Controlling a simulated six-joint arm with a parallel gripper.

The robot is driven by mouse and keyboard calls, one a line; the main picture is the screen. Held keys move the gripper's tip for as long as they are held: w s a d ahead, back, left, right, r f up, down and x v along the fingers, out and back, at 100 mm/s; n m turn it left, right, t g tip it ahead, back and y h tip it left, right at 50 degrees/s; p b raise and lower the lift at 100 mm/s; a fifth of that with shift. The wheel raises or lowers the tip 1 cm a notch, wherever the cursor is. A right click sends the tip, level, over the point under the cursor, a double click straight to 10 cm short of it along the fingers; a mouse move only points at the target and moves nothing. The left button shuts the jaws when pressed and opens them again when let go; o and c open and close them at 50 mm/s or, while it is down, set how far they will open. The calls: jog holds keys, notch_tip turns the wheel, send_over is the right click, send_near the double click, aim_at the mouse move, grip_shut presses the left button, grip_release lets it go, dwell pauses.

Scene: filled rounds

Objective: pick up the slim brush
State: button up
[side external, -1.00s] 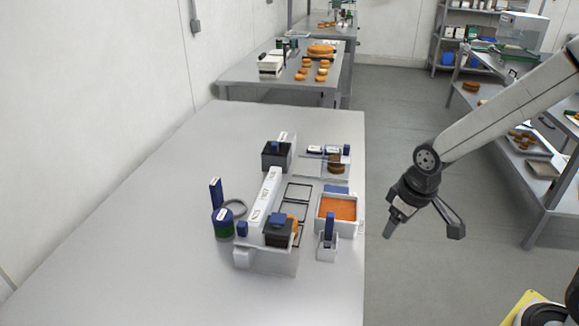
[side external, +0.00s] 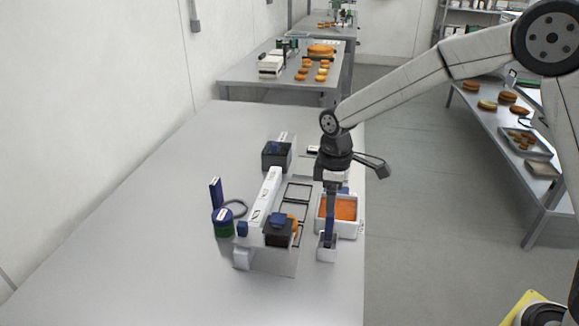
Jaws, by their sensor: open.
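What looks like the slim brush (side external: 329,232) stands upright, blue handle up, in a small white holder (side external: 326,253) near the table's right edge. My gripper (side external: 331,210) points straight down over it, with its jaws open. The fingertips are at the top of the blue handle; I cannot tell whether they stand around it or just above it. The brush's lower end is hidden in the holder.
A white tray with orange filling (side external: 345,208) stands just behind the holder. A white device with a dark block (side external: 278,233) is to the left. A blue and green jar (side external: 222,224) stands further left. The table's front left (side external: 140,270) is clear.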

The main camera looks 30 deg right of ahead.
aim_at(330, 221)
jog(key=shift+d+f, duration=0.1)
jog(key=shift+f, duration=3.85)
grip_shut()
